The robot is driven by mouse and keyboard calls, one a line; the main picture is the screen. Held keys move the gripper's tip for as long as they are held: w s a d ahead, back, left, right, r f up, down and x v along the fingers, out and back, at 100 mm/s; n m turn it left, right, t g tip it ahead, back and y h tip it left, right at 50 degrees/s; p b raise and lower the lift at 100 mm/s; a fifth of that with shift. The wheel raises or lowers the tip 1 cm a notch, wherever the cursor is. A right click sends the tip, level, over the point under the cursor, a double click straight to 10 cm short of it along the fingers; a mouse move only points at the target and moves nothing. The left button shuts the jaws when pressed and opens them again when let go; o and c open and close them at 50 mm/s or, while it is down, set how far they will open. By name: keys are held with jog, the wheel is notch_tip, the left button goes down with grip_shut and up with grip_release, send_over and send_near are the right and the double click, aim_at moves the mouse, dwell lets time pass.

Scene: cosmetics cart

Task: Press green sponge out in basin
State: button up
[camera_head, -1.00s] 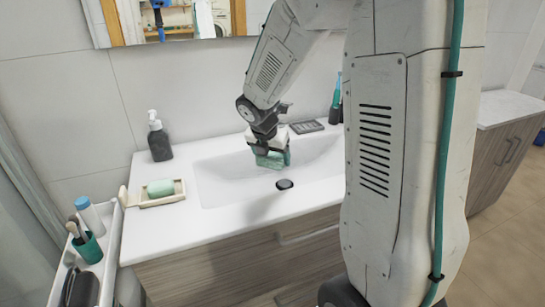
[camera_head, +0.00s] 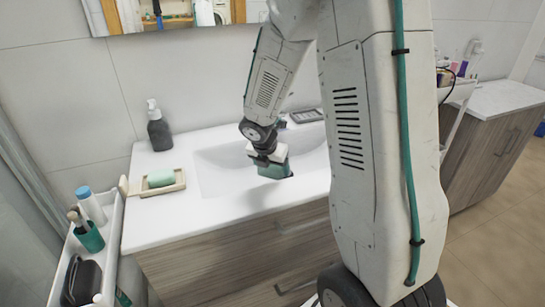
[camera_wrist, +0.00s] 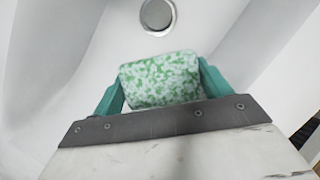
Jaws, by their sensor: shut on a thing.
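The green sponge (camera_wrist: 160,80), speckled green and white, is between the two teal fingers of my gripper (camera_wrist: 162,72) in the wrist view. Both fingers touch its sides. In the head view my gripper (camera_head: 277,169) is over the front part of the white basin (camera_head: 219,178), and its fingers hide the sponge there. The basin also shows in the wrist view (camera_wrist: 95,60), with the round metal drain (camera_wrist: 158,15) beyond the sponge. I cannot tell whether the sponge touches the basin.
A soap dish (camera_head: 177,188) with green soap (camera_head: 160,178) sits left of the basin. A dark pump bottle (camera_head: 160,132) stands behind it. A white trolley (camera_head: 112,245) with a teal cup (camera_head: 90,237) is at the left. A second cabinet (camera_head: 490,150) stands at the right.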

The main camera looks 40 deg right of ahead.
notch_tip(320, 180, down, 5)
jog(key=shift+f, duration=0.55)
jog(key=shift+s+a+f, duration=0.1)
jog(key=shift+s, duration=0.1)
dwell(0.3)
jog(key=shift+f, duration=0.85)
dwell(4.7)
jog(key=shift+w+r, duration=0.2)
jog(key=shift+r, duration=7.55)
